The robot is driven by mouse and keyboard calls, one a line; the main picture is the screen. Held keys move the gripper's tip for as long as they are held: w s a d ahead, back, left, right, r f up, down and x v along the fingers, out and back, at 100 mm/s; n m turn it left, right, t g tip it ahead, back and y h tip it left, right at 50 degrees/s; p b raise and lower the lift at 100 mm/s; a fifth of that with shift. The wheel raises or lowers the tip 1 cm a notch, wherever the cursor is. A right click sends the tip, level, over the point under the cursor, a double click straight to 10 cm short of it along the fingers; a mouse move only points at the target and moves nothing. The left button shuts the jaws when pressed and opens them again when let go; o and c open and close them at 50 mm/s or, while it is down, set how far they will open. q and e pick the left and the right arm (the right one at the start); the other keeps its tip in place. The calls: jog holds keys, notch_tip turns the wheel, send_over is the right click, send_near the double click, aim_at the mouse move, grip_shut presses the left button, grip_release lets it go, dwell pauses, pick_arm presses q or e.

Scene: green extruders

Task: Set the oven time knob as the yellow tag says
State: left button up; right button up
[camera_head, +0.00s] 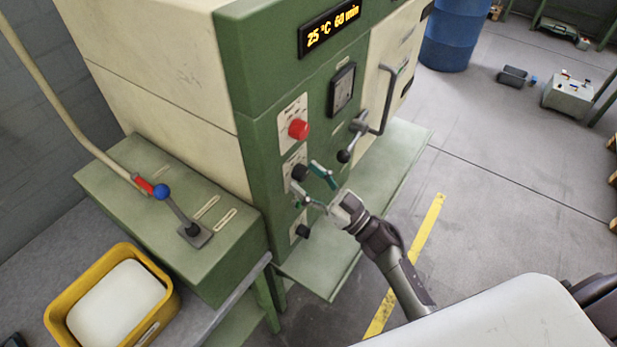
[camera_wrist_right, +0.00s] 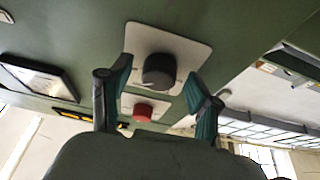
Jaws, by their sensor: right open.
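The green oven front (camera_head: 262,150) carries a lit display (camera_head: 330,27) reading "25 °C 60 min". Below it are a red knob (camera_head: 298,129), a black knob (camera_head: 299,172) on a light plate, and a lower black knob (camera_head: 302,231). The plate lettering is too small to read, so I cannot tell which is the time knob. I make out no yellow tag. My right gripper (camera_head: 314,184) is open at the middle black knob. In the right wrist view, its spread fingers frame a black knob (camera_wrist_right: 158,70), with the red knob (camera_wrist_right: 143,110) beyond. My left gripper is not in view.
A door handle (camera_head: 386,98) and a black-ended lever (camera_head: 346,154) stick out right of the knobs. A blue-ended lever (camera_head: 178,208) stands on the left green box, above a yellow crate (camera_head: 60,326). A green ledge (camera_head: 392,165) runs below the panel.

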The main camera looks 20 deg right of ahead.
jog(key=c, duration=1.1)
jog(key=shift+c, duration=0.2)
